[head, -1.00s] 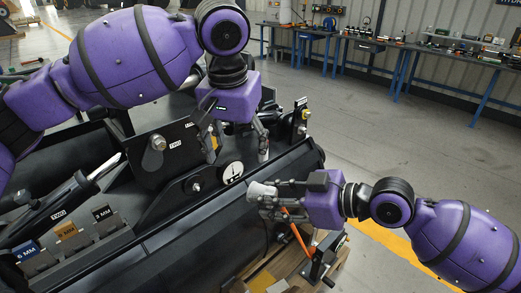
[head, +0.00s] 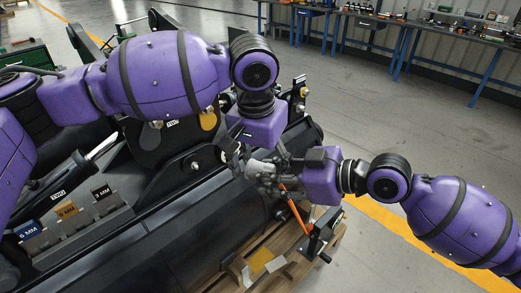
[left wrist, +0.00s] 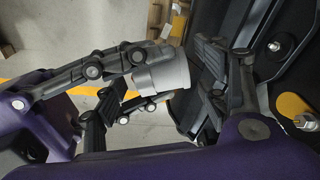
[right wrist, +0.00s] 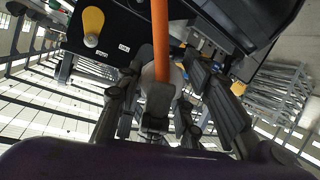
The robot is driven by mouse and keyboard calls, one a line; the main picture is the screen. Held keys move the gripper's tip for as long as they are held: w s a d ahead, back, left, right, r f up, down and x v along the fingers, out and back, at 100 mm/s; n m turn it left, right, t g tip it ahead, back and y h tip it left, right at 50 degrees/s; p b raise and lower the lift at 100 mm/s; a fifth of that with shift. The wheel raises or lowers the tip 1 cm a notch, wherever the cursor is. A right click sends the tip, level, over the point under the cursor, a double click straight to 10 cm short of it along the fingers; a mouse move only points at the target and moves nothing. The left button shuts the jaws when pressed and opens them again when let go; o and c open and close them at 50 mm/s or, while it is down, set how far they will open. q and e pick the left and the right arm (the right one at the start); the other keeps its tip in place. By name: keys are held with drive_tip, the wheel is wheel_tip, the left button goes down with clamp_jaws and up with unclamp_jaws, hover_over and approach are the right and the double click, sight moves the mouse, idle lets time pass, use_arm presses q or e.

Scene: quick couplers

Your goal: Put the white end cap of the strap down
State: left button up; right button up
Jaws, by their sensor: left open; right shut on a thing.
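The white end cap (left wrist: 168,73) is a short pale cylinder in the left wrist view. My right gripper (head: 264,172) is shut on it, with its fingers reaching in from the left of that wrist view. My left gripper (head: 238,160) is open, right beside the right one, and its fingers stand on both sides of the cap. I cannot tell whether they touch it. In the right wrist view an orange strip (right wrist: 160,40) runs up from near the fingers, and the cap is mostly hidden behind them. In the head view the grippers largely cover the cap.
A large black machine bucket (head: 175,245) lies below and left of the grippers. A wooden pallet (head: 232,277) with a black crank stand (head: 318,235) is at the front. Marked gauge blocks (head: 67,212) sit at the left. Workbenches (head: 400,25) stand far back, beyond clear floor.

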use_arm(q)
drive_tip(key=shift+w+f, duration=0.1)
drive_tip(key=shift+f, duration=0.4)
drive_tip(key=c, duration=1.1)
drive_tip(key=shift+c, duration=0.8)
use_arm(e)
drive_tip(key=o, duration=1.4)
drive_tip(key=shift+c, duration=0.2)
drive_tip(key=shift+d, duration=0.1)
